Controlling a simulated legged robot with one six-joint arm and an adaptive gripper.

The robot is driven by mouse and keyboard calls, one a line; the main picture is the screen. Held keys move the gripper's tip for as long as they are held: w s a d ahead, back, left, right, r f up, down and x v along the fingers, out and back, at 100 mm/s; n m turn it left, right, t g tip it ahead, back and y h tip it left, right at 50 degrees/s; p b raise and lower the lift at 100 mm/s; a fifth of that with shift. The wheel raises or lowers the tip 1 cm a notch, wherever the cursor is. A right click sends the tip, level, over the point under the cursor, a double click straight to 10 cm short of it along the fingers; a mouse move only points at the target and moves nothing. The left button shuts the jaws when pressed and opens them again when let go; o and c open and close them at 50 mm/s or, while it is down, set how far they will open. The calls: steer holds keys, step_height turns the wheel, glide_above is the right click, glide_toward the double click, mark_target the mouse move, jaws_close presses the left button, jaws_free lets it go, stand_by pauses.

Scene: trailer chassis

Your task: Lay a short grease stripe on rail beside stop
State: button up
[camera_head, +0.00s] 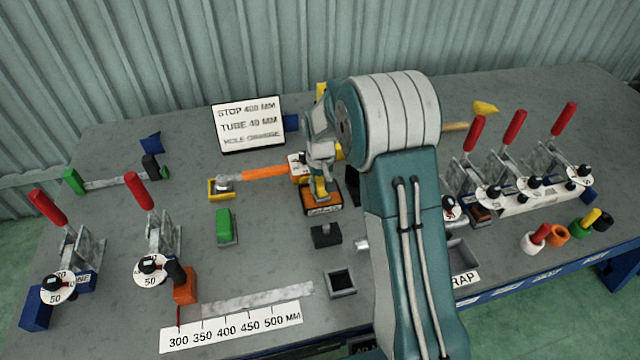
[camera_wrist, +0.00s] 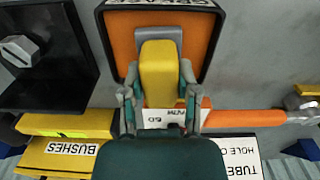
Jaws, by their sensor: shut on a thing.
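My gripper (camera_head: 321,182) is shut on a yellow grip (camera_wrist: 160,72), with a finger on each side. The grip has a grey part at its far end and stands over an orange tray with a black rim (camera_wrist: 118,45), labelled GREASE. The tray also shows in the head view (camera_head: 322,208). I cannot tell whether the grip's lower end touches the tray. The pale metal rail (camera_head: 258,298) lies at the front left behind a scale marked 300 to 500 mm. An orange block with a black knob (camera_head: 185,291), apparently the stop, is at the rail's left end.
A sign (camera_head: 248,124) mentions stop, tube and hole; its digits are blurred. A black block (camera_head: 326,236) and square socket (camera_head: 340,283) stand in front. Red-handled clamps flank both sides. My arm hides the centre right.

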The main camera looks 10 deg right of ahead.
mark_target(320, 181)
steer(key=shift+f, duration=0.55)
stand_by(1.4)
steer(key=shift+r, duration=3.6)
